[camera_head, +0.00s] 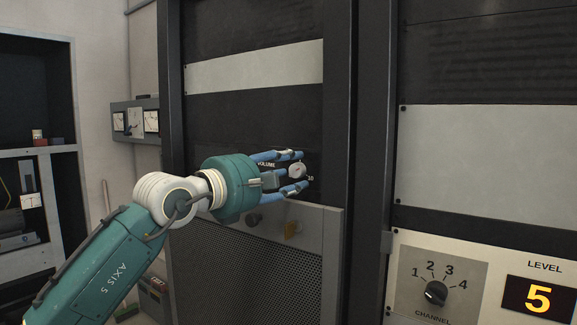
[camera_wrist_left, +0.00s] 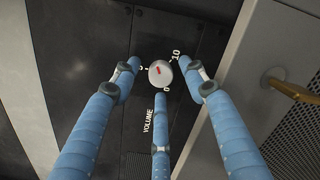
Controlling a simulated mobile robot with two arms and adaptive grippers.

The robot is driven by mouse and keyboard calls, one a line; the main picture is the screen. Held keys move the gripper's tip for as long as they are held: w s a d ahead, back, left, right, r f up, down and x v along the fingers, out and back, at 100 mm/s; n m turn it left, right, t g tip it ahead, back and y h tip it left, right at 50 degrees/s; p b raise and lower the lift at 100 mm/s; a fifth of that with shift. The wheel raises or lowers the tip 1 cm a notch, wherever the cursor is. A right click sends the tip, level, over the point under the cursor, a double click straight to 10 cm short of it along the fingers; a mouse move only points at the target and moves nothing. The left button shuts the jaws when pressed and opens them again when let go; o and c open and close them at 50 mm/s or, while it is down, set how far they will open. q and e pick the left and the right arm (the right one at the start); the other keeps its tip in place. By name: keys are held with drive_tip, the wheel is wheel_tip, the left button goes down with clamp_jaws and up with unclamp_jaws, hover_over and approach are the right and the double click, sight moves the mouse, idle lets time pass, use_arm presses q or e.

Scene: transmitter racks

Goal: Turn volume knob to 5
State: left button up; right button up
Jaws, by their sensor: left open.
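The volume knob (camera_wrist_left: 160,73) is a small round pale knob with a red mark, on a dark rack panel. Printed around it are a 10, a 0 and a mark partly readable as 5; VOLUME shows sideways in the left wrist view. I cannot tell exactly which number the red mark points at. In the head view the knob (camera_head: 297,171) shows between the blue fingers. My left gripper (camera_head: 299,170) is open, its three fingers spread around the knob. In the left wrist view the fingers (camera_wrist_left: 159,76) seem apart from it; contact is unclear. My right gripper is not in view.
At right, a panel has a channel knob (camera_head: 436,293) and a level display (camera_head: 538,299) reading 5. Shelves (camera_head: 30,205) stand at far left.

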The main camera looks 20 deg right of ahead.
use_arm(q)
drive_tip(key=shift+c, duration=0.7)
clamp_jaws()
drive_tip(key=shift+f+n+b, duration=0.15)
drive_tip(key=shift+n+b, duration=0.35)
drive_tip(key=shift+b, duration=0.4)
drive_tip(key=n+b, duration=0.7)
drive_tip(key=shift+t+b, duration=0.3)
drive_tip(key=shift+b, duration=0.1)
drive_tip(key=n+b, duration=0.2)
drive_tip(key=shift+n+b, duration=0.3)
drive_tip(key=shift+n, duration=0.1)
drive_tip(key=shift+a+r+n+t+b, duration=0.1)
drive_tip(key=shift+r+n+t+b, duration=0.35)
drive_tip(key=shift+n, duration=0.35)
